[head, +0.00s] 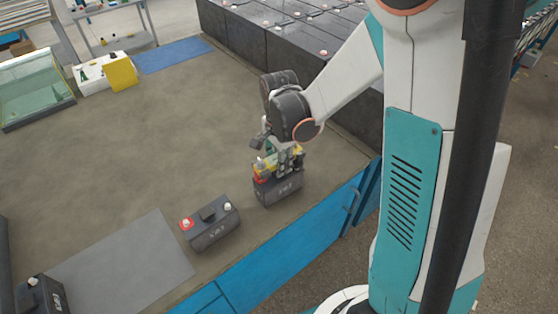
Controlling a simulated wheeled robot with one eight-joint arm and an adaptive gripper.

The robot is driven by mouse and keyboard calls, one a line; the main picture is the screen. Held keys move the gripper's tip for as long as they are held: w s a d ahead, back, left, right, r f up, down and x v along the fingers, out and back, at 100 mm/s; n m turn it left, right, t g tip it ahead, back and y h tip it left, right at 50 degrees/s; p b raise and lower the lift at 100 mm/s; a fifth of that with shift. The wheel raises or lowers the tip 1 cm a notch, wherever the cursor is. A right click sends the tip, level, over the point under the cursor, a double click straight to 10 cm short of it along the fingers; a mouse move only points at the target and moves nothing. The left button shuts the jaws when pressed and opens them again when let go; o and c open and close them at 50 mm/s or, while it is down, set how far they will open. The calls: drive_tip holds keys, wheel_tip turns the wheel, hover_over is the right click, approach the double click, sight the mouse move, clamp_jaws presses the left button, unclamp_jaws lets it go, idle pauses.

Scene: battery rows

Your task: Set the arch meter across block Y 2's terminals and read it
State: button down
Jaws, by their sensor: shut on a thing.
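My gripper (291,163) reaches down over a dark block (280,191) near the table's front edge. It is shut on a small yellow and green thing, apparently the arch meter (269,159), at the top of that block. A red terminal shows at the block's left end. My gripper hides much of the block's top, so I cannot tell whether the meter's feet touch both terminals. The meter's reading is not visible. The block's pale label is too small to read surely, so I cannot tell whether it is Y 2.
Another dark block (211,226) with a red and a white terminal stands to the left. A third (43,296) is at the lower left by a grey mat (125,262). Large dark cells (285,42) stand behind. The table's middle is clear.

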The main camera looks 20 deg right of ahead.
drive_tip(key=shift+f+b, duration=0.5)
drive_tip(key=shift+f, duration=0.2)
drive_tip(key=c, duration=1.1)
unclamp_jaws()
wheel_tip(320, 180, up, 12)
drive_tip(key=shift+r, duration=0.1)
drive_tip(key=s+r+n+t, duration=0.2)
drive_tip(key=s+n, duration=0.3)
drive_tip(key=s+r+n+t, duration=0.2)
drive_tip(key=s+n, duration=0.3)
drive_tip(key=s+r+n+t, duration=0.2)
drive_tip(key=s+n+t, duration=0.1)
drive_tip(key=s+n, duration=0.2)
drive_tip(key=shift+r, duration=0.3)
